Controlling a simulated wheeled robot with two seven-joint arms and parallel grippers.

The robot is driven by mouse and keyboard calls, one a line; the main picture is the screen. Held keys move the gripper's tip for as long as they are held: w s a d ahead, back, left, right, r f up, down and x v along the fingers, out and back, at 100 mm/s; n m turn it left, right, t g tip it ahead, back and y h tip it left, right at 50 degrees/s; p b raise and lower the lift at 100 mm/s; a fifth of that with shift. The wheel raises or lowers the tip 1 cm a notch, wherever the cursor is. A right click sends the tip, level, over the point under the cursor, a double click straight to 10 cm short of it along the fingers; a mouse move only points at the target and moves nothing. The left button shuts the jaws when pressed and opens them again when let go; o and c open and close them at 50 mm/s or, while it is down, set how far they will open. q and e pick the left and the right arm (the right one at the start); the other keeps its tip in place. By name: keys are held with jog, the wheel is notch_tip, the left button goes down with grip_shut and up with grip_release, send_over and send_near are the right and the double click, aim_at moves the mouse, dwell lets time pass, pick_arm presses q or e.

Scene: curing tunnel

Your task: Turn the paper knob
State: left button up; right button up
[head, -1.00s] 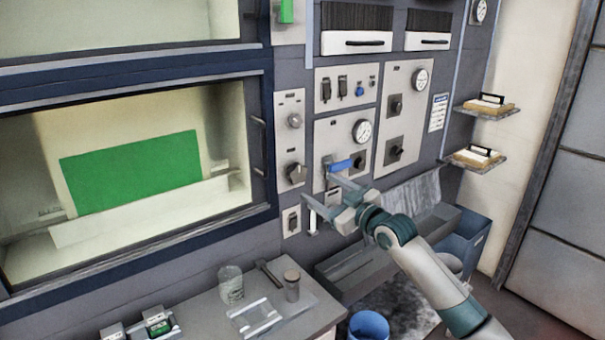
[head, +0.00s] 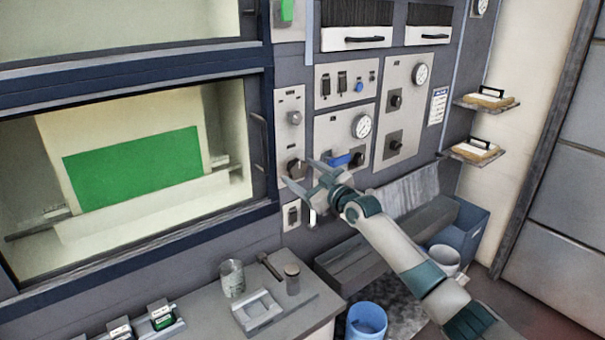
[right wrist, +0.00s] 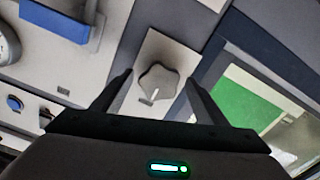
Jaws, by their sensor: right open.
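A grey lobed knob (head: 296,167) sits low on the narrow pale panel beside the window. I cannot read its label, so I cannot confirm that it is the paper knob. In the right wrist view this knob (right wrist: 158,80) shows face-on, with a white pointer mark on it. My right gripper (head: 297,172) is open in front of it. In the right wrist view the knob appears between the two fingertips, with room on both sides. I see no contact, and the remaining distance is hard to tell. My left gripper is not in view.
A blue lever (head: 341,160) and a round gauge (head: 361,126) are on the panel to the right. A second, smaller knob (head: 295,117) is above, and a switch (head: 292,215) below. The window's door handle (head: 259,145) stands out close by on the left.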

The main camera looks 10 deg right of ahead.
jog(key=c, duration=1.1)
jog(key=shift+o, duration=0.2)
jog(key=shift+m, duration=0.4)
jog(key=shift+a+m+b, duration=0.1)
jog(key=shift+m+b, duration=0.35)
jog(key=shift+m, duration=0.75)
jog(key=m, duration=0.2)
jog(key=shift+m, duration=0.3)
jog(key=m, duration=0.3)
jog(key=shift+m, duration=0.4)
jog(key=m+p, duration=0.1)
jog(key=m, duration=0.3)
jog(key=shift+r, duration=0.1)
